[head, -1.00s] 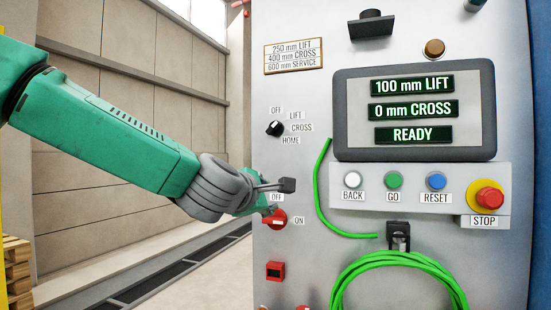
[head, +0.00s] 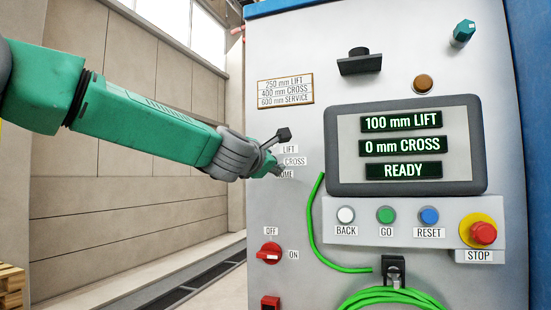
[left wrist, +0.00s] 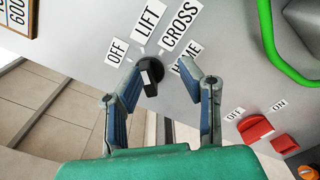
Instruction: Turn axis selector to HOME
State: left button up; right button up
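The axis selector (left wrist: 150,75) is a small black knob on the grey panel, ringed by OFF, LIFT, CROSS and HOME labels in the left wrist view. Its exact pointing is hard to tell. My left gripper (left wrist: 161,75) is open, with one fingertip on each side of the knob; I cannot tell whether either touches it. The HOME label (left wrist: 186,67) is partly covered by the right-hand finger. In the head view my left gripper (head: 277,169) is at the panel's left side and hides the knob. My right gripper is not in view.
Below the selector is a red OFF/ON switch (head: 269,253). To the right are a green cable (head: 314,220), a display (head: 405,145) reading 100 mm LIFT, 0 mm CROSS, READY, a row of buttons and a red STOP button (head: 483,233). Open floor lies left of the cabinet.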

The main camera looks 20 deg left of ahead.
pick_arm(q)
jog(key=w+a, duration=0.3)
jog(key=a, duration=0.2)
jog(key=shift+w+a+f+p, duration=0.15)
jog(key=shift+a+f+p, duration=0.2)
jog(key=shift+f, duration=0.1)
jog(key=d, duration=0.3)
jog(key=shift+s+d+r, duration=0.15)
jog(key=shift+s+r, duration=0.1)
jog(key=shift+r, duration=0.1)
grip_shut()
jog(key=shift+w+a+f, duration=0.1)
jog(key=shift+a+f, duration=0.1)
jog(key=shift+a, duration=0.05)
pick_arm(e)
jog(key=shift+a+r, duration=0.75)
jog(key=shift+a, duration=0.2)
